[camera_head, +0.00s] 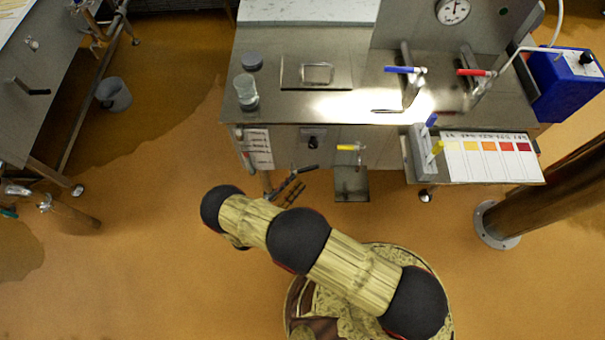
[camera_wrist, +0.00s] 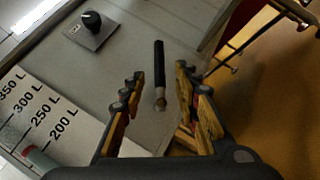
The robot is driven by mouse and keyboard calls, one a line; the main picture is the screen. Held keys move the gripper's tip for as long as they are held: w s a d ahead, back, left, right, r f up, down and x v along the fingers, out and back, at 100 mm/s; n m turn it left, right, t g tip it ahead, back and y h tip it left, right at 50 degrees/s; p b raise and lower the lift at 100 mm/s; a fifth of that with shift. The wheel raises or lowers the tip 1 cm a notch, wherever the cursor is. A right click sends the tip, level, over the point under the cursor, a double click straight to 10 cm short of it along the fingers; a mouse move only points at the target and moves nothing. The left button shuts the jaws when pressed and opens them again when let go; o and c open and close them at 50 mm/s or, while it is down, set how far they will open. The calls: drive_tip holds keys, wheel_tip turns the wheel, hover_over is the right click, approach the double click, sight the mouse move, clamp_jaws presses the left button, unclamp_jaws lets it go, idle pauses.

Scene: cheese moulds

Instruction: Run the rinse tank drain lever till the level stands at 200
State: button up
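A lever with a black handle (camera_wrist: 159,65) and a metal end sits on the tank's front panel. It also shows in the head view (camera_head: 307,168), below the knob. My gripper (camera_head: 291,188) is in front of the panel near this lever. In the wrist view my gripper (camera_wrist: 159,78) is open, and the handle shows between its fingers; contact cannot be told. The level scale (camera_wrist: 45,115) reads 350 L to 200 L, and it also shows in the head view (camera_head: 258,148). A reddish mark (camera_wrist: 31,150) shows beside the scale's lower part; the exact level is unclear.
A black knob (camera_wrist: 91,19) is on the panel. A yellow-handled tap (camera_head: 348,147) is to the right, above a small metal shelf (camera_head: 352,185). A colour chart (camera_head: 490,160) and a blue box (camera_head: 567,82) are farther right. The floor around is mostly clear.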

drive_tip(key=shift+v, duration=2.1)
drive_tip(key=shift+c, duration=0.3)
